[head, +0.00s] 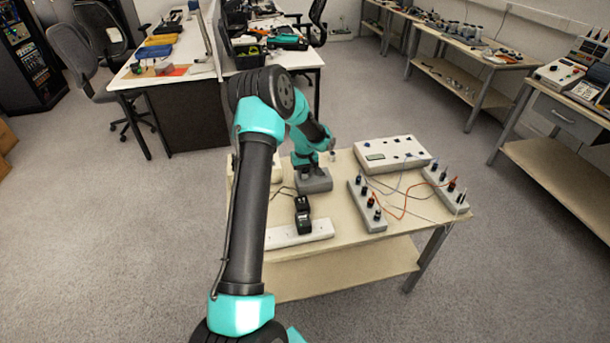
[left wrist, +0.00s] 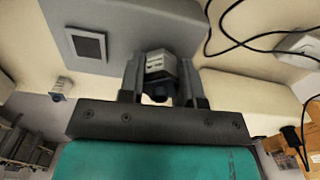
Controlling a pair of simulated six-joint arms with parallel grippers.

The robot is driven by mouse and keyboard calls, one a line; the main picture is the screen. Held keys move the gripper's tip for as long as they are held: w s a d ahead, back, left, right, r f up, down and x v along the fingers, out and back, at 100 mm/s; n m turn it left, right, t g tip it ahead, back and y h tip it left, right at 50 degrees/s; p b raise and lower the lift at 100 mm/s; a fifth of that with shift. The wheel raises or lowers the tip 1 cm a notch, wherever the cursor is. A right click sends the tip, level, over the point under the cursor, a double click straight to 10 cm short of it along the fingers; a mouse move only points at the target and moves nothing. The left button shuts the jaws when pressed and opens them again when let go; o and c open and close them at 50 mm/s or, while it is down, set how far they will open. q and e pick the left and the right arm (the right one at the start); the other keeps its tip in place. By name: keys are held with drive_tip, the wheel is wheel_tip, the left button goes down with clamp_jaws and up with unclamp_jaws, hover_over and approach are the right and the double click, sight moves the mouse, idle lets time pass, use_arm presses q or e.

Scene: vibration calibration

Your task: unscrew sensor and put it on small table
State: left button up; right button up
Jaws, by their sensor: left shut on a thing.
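The sensor is a small grey hexagonal body (left wrist: 158,66) in the left wrist view. The two fingers of my left gripper (left wrist: 160,88) are closed on its sides. Behind it is a grey block (left wrist: 125,28) with a dark square panel; I cannot tell whether the sensor still touches it. In the head view the wrist of my left gripper (head: 308,168) is low over the grey block (head: 313,183) on the small table (head: 285,262). The sensor is hidden there. My right gripper is not in view.
A white power strip (head: 292,238) with a black adapter (head: 302,214) stands at the table's front. A white instrument box (head: 393,153) and two terminal strips with wires stand right. A small metal cylinder (left wrist: 61,88) stands beside the block. Black cables (left wrist: 240,42) run close by.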

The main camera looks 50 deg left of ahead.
use_arm(q)
drive_tip(key=shift+s+f+n, duration=0.1)
drive_tip(key=shift+f+n, duration=0.05)
drive_tip(key=shift+n, duration=1.55)
drive_tip(key=n, duration=0.4)
drive_tip(key=o, duration=1.1)
drive_tip(key=shift+c, duration=0.3)
drive_tip(key=m, duration=0.4)
